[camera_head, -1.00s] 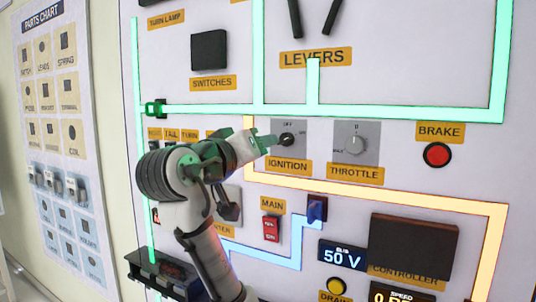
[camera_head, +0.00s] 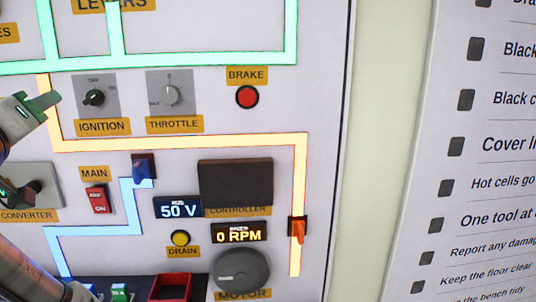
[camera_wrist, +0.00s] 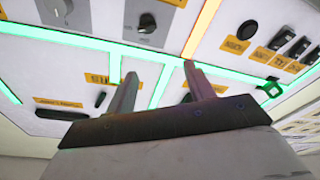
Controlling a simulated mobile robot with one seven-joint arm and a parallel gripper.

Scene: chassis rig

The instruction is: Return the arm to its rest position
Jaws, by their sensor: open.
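My gripper (camera_head: 45,102) is at the left edge of the head view, left of the ignition knob (camera_head: 94,97) and apart from it. In the wrist view, its two fingers (camera_wrist: 160,88) stand apart with nothing between them. The panel lies beyond the fingertips. Much of my arm is cut off by the left edge of the head view.
The upright panel carries a throttle knob (camera_head: 170,95), a red brake button (camera_head: 247,97), a red main switch (camera_head: 97,199) and an orange lever (camera_head: 298,229). A red open bin (camera_head: 171,287) sits at the bottom. A rules board (camera_head: 470,160) stands at right.

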